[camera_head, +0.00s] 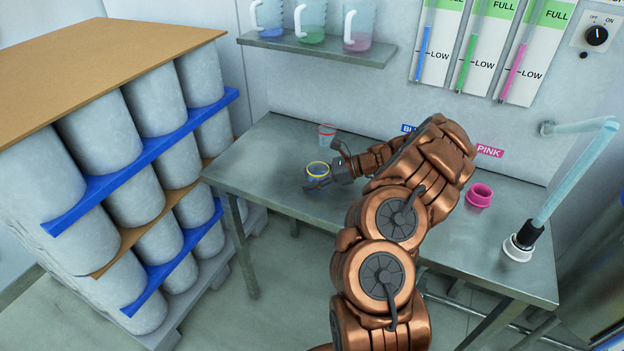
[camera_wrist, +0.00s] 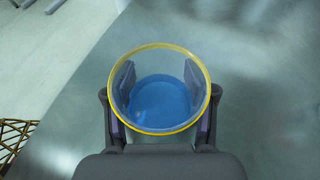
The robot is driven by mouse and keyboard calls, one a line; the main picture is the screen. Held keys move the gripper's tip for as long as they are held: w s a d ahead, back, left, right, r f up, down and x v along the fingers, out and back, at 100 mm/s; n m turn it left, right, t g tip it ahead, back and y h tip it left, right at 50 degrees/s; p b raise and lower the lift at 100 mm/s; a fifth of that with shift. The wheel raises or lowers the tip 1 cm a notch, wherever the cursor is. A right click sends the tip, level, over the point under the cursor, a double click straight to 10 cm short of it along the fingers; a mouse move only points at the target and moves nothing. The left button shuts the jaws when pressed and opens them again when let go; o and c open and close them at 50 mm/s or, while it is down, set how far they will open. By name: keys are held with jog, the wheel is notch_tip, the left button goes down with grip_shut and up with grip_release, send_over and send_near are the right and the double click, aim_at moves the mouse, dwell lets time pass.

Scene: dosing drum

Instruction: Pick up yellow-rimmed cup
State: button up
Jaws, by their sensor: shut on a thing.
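The yellow-rimmed cup (camera_head: 318,169) is at the left part of the metal table. It is clear, with blue at its bottom, as the wrist view shows from above at its yellow rim (camera_wrist: 160,131). My gripper (camera_head: 320,181) is shut on the cup, with one finger pad against each side of it. The wrist view shows both fingers of my gripper (camera_wrist: 160,98) around the cup. The cup looks upright. I cannot tell whether its base touches the table or is slightly above it.
A red-rimmed clear cup (camera_head: 327,136) stands just behind. A pink ring-shaped piece (camera_head: 479,195) is on the metal table (camera_head: 270,150) at right, near a pipe with a black nozzle (camera_head: 523,240). Stacked drums (camera_head: 105,130) stand left. A shelf (camera_head: 315,49) holds jugs above.

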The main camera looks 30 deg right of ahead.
aim_at(312, 170)
jog(key=shift+r+b, duration=0.55)
jog(key=shift+r, duration=0.8)
jog(key=shift+s+r, duration=0.15)
jog(key=shift+r, duration=0.1)
jog(key=s+a+b, duration=0.1)
jog(key=s+a, duration=0.1)
jog(key=s, duration=0.5)
jog(key=s+a+r+b, duration=0.1)
jog(key=s+a+b, duration=0.1)
jog(key=s, duration=0.5)
jog(key=shift+s+a+r+b, duration=0.25)
jog(key=shift+s+a+b, duration=0.05)
jog(key=shift+a, duration=0.2)
